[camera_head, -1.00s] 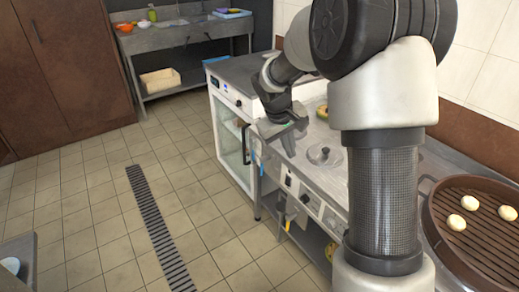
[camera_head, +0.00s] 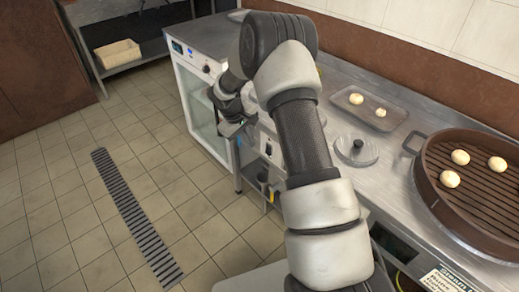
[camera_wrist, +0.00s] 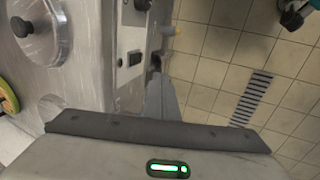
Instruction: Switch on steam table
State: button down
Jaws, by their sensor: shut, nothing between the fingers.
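The steam table (camera_head: 325,105) is a steel counter unit with round lidded wells and a front control panel. In the wrist view its front panel (camera_wrist: 128,80) shows a black rocker-like switch (camera_wrist: 134,58) and a second dark control (camera_wrist: 143,5). Whether the switch is on cannot be told. My gripper (camera_head: 236,128) is at the front edge of the unit, partly hidden by my arm in the head view. In the wrist view my gripper (camera_wrist: 163,85) is shut and empty, its tip beside the panel, below the switch in the picture.
A clear lid (camera_head: 357,149) and a tray of buns (camera_head: 369,106) are on the counter. A brown round steamer (camera_head: 470,205) holds several buns at right. A white glass-doored cabinet (camera_head: 200,105) stands left of the unit. The tiled floor in front is clear, with a drain grate (camera_head: 130,215).

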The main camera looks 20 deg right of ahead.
jog(key=w+d+f, duration=0.1)
jog(key=d+f, duration=0.1)
jog(key=f, duration=0.1)
jog(key=w+d+f+b, duration=0.1)
jog(key=d+f, duration=0.1)
jog(key=f, duration=0.1)
jog(key=d+f+b, duration=0.1)
jog(key=d+f, duration=0.1)
jog(key=f, duration=0.1)
jog(key=shift+w+d+f, duration=0.35)
jog(key=shift+w+f, duration=0.05)
jog(key=shift+b, duration=0.35)
jog(key=shift+d+f, duration=0.1)
jog(key=shift+d, duration=0.15)
jog(key=shift+w, duration=0.1)
jog(key=shift+r, duration=0.8)
